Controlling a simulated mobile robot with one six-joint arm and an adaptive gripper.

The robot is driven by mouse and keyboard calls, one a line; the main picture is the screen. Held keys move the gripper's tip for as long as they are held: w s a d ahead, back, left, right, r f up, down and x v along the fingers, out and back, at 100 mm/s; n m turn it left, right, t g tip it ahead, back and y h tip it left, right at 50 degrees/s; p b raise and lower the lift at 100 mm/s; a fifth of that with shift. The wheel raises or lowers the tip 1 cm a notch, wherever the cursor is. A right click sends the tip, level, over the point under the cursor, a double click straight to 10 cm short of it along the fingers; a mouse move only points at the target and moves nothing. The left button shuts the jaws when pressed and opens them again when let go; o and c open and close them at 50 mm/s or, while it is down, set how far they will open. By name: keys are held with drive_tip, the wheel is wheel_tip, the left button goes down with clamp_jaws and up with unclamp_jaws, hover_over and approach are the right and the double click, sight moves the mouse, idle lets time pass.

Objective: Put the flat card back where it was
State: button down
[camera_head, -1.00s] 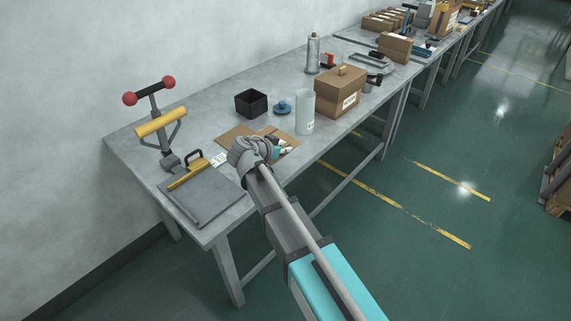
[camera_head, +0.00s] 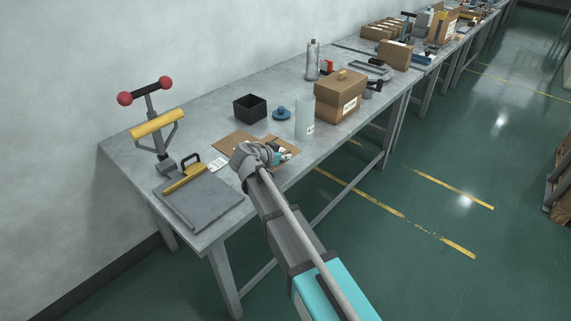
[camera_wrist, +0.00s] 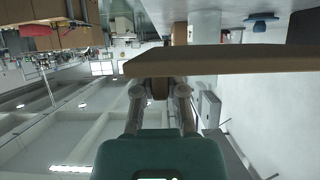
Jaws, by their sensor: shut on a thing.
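A flat brown card (camera_wrist: 230,61) shows nearly edge-on across the wrist view, held level between the fingers of my gripper (camera_wrist: 160,92). My gripper also shows in the head view (camera_head: 281,156), low over the near edge of the bench. Flat brown cardboard (camera_head: 232,142) shows to the left of my wrist in the head view, and more brown cardboard (camera_head: 284,141) to its right. My wrist hides part of it, so I cannot tell which part is held or whether it touches the bench.
Behind my gripper stand a black open box (camera_head: 250,108), a blue knobbed lid (camera_head: 281,113) and a pale cylinder (camera_head: 305,117). A carton (camera_head: 340,97) is to the right.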

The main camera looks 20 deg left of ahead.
drive_tip(key=shift+w+a+f+b, duration=0.1)
drive_tip(key=shift+w+f+b, duration=0.1)
drive_tip(key=shift+f+b, duration=0.25)
drive_tip(key=shift+w+f+b, duration=0.2)
drive_tip(key=shift+f+b, duration=0.2)
drive_tip(key=shift+f, duration=0.05)
drive_tip(key=shift+f+b, duration=1.1)
drive_tip(key=shift+f, duration=0.2)
